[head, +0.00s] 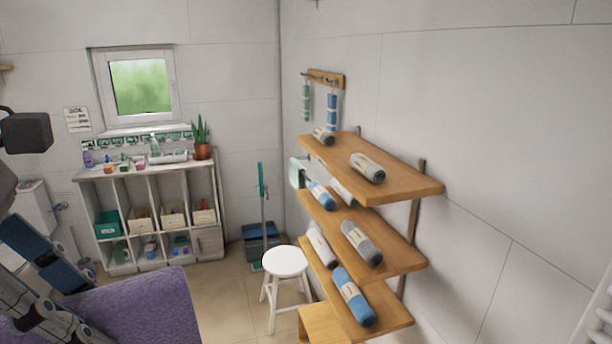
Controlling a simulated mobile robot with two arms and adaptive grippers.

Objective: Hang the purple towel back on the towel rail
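The purple towel (150,304) fills the lower left corner, close to me, with its lower part cut off by the frame. My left arm comes in from the left, and its gripper (70,328) overlaps the left side of the towel. The fingertips are not clear, so I cannot tell whether they are shut on the cloth. White bars (597,322) at the lower right edge look like part of the towel rail on the right wall. Most of that rail is outside the view. My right gripper is not in view.
Wooden wall shelves (425,186) hold several rolled towels in grey, blue and white. A white stool (286,262) stands left of them. A white cubby cart (150,174) stands under the window. Small towels hang from a wooden hook rack (326,78). Some tiled floor is clear.

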